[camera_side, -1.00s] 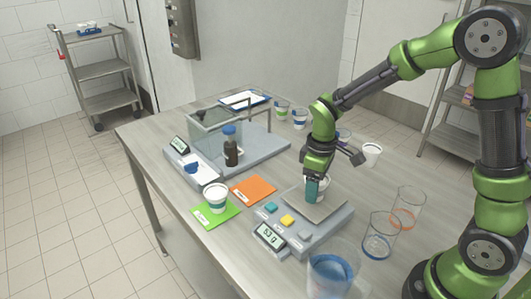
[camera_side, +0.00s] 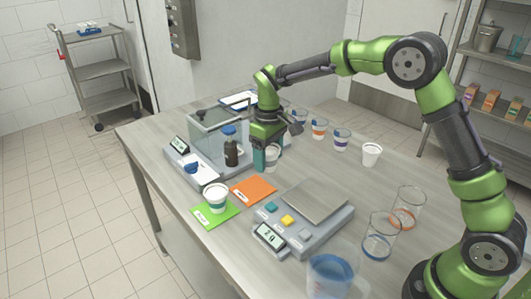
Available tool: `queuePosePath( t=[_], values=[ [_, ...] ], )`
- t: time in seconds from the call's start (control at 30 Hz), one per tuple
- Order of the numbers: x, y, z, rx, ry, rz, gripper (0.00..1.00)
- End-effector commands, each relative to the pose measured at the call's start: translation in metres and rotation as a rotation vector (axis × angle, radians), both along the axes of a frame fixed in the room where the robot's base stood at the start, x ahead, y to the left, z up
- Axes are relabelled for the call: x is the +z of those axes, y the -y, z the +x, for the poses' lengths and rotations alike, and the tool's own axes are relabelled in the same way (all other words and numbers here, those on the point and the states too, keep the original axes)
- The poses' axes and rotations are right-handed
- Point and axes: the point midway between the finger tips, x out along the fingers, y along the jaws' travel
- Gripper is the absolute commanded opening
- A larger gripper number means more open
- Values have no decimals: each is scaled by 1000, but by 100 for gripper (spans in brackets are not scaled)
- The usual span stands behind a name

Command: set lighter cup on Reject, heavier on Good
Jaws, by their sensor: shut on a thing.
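My gripper (camera_side: 265,158) is shut on a white cup (camera_side: 275,152) and holds it just behind the orange mat (camera_side: 254,190); the fingers hide part of the cup. The orange mat is bare. Each mat has a small label, too small to read. The front scale (camera_side: 316,201) has an empty pan, and the digits on its display (camera_side: 270,236) are hard to read.
A dark bottle with a blue cap (camera_side: 231,150) stands by the glass-walled balance (camera_side: 213,130) left of my gripper. Several cups, including a plain white one (camera_side: 371,154), stand at the back. Glass beakers (camera_side: 382,236) and a blue-marked jug (camera_side: 330,276) are at the front right.

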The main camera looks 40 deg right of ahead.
Motion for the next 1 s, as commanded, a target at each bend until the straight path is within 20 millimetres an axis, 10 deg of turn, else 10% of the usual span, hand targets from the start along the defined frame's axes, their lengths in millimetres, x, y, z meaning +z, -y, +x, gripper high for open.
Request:
queuePosePath(
  t=[0.37, 1.0],
  values=[
    [8, -11, 46, -205, 1, -1, 31],
    [-83, -10, 44, -224, -1, -1, 32]
  ],
)
